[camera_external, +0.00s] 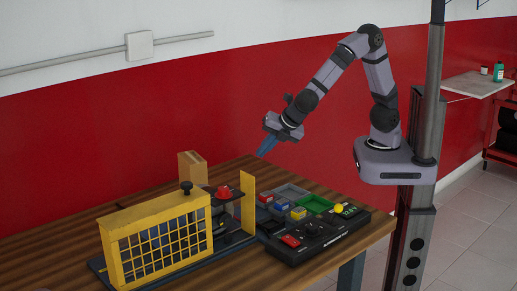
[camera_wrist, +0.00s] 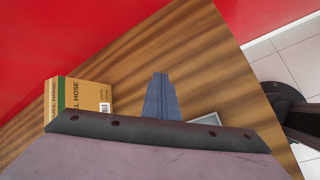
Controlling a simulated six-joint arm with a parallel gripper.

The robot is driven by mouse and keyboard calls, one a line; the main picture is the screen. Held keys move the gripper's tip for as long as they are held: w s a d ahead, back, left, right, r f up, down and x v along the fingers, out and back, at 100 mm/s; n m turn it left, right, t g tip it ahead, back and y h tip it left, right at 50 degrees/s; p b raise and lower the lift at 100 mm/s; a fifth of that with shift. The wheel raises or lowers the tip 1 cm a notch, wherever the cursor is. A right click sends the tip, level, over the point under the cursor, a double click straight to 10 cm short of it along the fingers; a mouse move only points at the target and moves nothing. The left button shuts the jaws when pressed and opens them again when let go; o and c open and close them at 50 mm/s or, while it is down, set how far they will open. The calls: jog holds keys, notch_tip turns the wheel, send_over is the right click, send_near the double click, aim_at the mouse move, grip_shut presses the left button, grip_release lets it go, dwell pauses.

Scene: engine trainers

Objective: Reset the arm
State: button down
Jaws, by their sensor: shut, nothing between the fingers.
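My gripper (camera_external: 267,146) hangs in the air above the back of the wooden table, with its blue fingers pointing down and held together. In the wrist view the fingers (camera_wrist: 161,97) show as one closed shape over bare wood, with nothing between them. My arm reaches out to the left from its mount on the column and bends down at the wrist. The gripper is clear of the table and touches nothing that I can see.
A yellow-guarded engine trainer (camera_external: 156,240) stands at the table's front left. A cardboard box (camera_external: 192,169) stands behind it and shows in the wrist view (camera_wrist: 90,96). A black control panel (camera_external: 318,238) and a parts tray (camera_external: 291,189) lie at the right. The table's left part is clear.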

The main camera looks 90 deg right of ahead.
jog(key=s+d+f+m+g+y, duration=0.1)
jog(key=s+d+m+g, duration=0.1)
jog(key=s+m, duration=0.4)
jog(key=s+d+f+m+g+y, duration=0.2)
jog(key=s+d+m, duration=0.2)
jog(key=s+m, duration=0.3)
jog(key=s+d+f+m+g+y+p, duration=0.1)
jog(key=s+d+f+m+g, duration=0.1)
jog(key=s+d+m, duration=0.2)
jog(key=s+m, duration=0.2)
jog(key=shift+s+f+m, duration=0.2)
jog(key=shift+s+m, duration=0.15)
jog(key=shift+m, duration=0.05)
